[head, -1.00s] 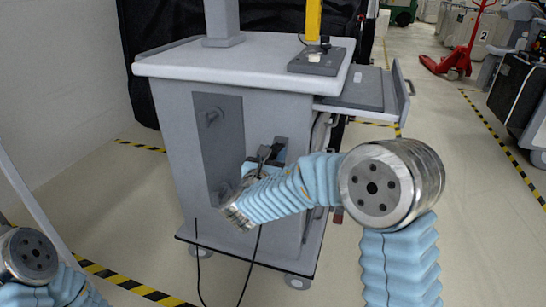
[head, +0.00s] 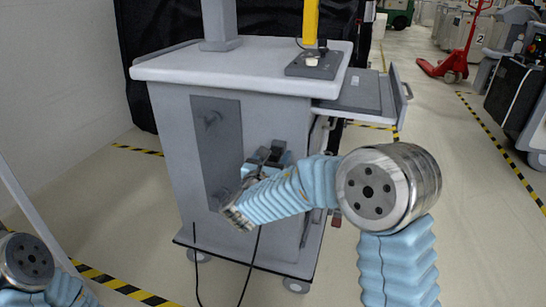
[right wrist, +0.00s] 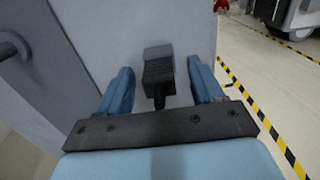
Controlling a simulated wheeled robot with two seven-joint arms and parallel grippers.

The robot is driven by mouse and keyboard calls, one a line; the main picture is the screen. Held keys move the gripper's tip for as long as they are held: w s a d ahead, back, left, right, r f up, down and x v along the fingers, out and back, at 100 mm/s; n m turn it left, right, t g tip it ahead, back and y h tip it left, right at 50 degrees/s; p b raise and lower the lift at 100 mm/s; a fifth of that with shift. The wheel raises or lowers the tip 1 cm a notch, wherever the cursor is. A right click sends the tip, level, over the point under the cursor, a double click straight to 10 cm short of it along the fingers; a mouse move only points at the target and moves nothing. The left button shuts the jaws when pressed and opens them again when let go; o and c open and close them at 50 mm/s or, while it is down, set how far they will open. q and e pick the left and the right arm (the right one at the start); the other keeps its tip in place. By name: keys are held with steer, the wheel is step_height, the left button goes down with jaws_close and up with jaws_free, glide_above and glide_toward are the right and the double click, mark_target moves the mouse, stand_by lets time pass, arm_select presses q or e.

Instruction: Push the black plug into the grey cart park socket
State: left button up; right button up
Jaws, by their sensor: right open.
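The black plug (right wrist: 158,73) shows in the right wrist view, with its ribbed body against a dark grey block (right wrist: 158,53) on the cart's side. The block looks like the park socket; I cannot tell how deep the plug sits in it. My right gripper (right wrist: 160,88) is open, with one blue finger on each side of the plug and a visible gap at both. In the head view my right gripper (head: 268,158) is at the cart's side, and its wrist partly hides the plug and socket. My left gripper is out of view; only part of that arm shows.
A black cable (head: 250,262) hangs below my right wrist. A side shelf (head: 360,92) juts out right.

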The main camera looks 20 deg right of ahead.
steer(key=b+v, duration=0.1)
steer(key=v, duration=1.2)
steer(key=shift+s+a, duration=0.2)
steer(key=shift+s, duration=0.15)
